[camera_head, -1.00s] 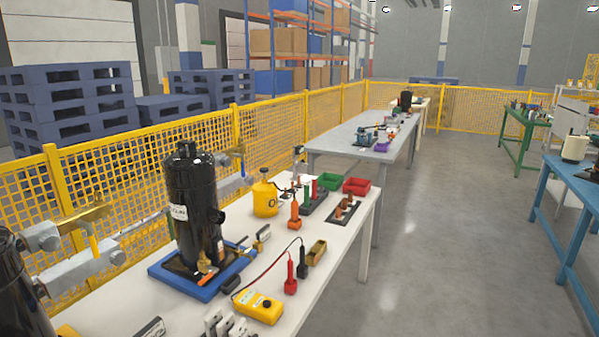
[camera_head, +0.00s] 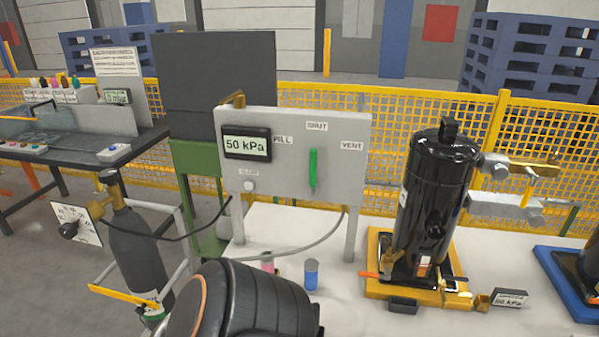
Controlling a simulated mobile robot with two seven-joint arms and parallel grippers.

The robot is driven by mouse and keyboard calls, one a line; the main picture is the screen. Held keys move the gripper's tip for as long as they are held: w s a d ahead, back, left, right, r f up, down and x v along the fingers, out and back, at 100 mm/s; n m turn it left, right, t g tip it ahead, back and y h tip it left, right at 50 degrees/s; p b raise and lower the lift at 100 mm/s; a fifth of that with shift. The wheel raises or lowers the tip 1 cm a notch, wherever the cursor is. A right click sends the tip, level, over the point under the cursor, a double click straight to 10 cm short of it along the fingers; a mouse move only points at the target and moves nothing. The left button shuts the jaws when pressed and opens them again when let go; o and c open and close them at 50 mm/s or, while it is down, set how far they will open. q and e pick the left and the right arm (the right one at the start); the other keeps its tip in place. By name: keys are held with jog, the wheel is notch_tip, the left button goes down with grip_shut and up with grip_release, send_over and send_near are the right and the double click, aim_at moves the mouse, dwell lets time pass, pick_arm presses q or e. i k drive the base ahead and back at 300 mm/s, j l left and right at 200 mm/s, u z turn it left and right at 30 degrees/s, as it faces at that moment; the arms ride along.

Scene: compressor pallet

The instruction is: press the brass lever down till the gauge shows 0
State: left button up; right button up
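The gauge (camera_head: 246,144) is a dark box on the upper left of the grey panel (camera_head: 340,215); its display reads 50 kPa. A green lever (camera_head: 313,170) on the panel stands upright below the label SHUT, between FILL and VENT. A small brass piece (camera_head: 236,98) shows at the panel's top edge above the gauge. Brass parts also show beside the black compressor (camera_head: 434,200), at its upper right (camera_head: 540,172) and at its base (camera_head: 458,300). I cannot tell for certain which one is the brass lever. Neither gripper is in view.
A large black rounded body fills the bottom centre. A dark gas cylinder (camera_head: 140,250) stands left of the panel, with a hose. A blue cup (camera_head: 311,275) and a pink one (camera_head: 267,262) stand on the white table (camera_head: 340,300). A yellow mesh fence (camera_head: 400,112) runs behind.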

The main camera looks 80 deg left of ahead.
aim_at(223, 101)
jog(key=k+u, duration=0.15)
jog(key=u, duration=0.2)
jog(key=k+u, duration=0.2)
jog(key=u, duration=1.55)
